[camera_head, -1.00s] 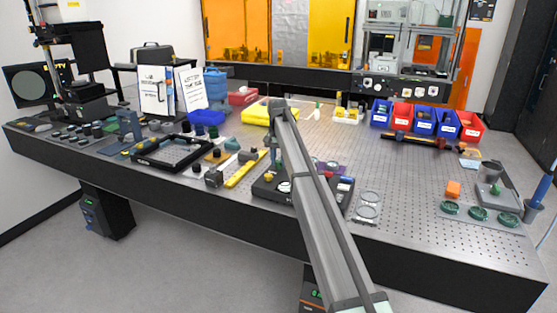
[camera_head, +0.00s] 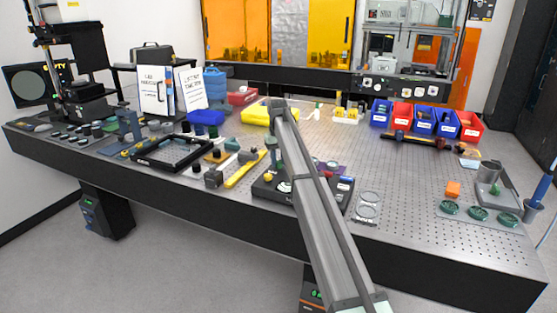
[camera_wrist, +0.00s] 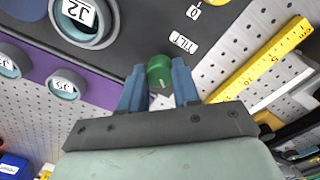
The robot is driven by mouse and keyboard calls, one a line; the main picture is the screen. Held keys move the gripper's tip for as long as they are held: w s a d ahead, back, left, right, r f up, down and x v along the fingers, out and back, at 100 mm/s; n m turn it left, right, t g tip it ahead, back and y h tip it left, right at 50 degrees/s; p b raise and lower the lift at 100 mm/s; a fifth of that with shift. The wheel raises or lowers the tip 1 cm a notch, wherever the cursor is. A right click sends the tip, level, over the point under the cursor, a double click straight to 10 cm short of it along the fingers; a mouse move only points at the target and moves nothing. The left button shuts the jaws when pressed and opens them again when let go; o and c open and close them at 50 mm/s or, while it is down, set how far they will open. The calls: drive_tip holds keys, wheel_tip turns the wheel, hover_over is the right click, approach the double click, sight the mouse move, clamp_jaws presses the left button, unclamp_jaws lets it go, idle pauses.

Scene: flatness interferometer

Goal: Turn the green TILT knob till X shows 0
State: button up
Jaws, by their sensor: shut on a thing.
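The green TILT knob (camera_wrist: 159,74) sits between the blue fingertips of my gripper (camera_wrist: 159,83) in the wrist view, and the fingers are shut on its sides. A white TILT label (camera_wrist: 183,42) lies just beyond the knob, with a small label reading 0 (camera_wrist: 194,12) farther off. A large round dial (camera_wrist: 84,17) with dark characters is at the upper left; its characters are turned and I cannot tell if it is the X reading. In the head view, my arm hides the knob and part of the dark instrument base (camera_head: 270,190).
In the wrist view, two smaller round dials (camera_wrist: 66,84) (camera_wrist: 8,62) sit at the left, and a yellow ruler (camera_wrist: 262,62) lies at the right.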

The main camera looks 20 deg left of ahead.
sight(278, 161)
idle(0.3)
drive_tip(key=o, duration=1.1)
drive_tip(key=shift+c, duration=0.2)
drive_tip(key=shift+r, duration=0.1)
wheel_tip(278, 161, up, 14)
drive_tip(key=shift+f, duration=0.2)
drive_tip(key=shift+s+a, duration=0.1)
idle(1.0)
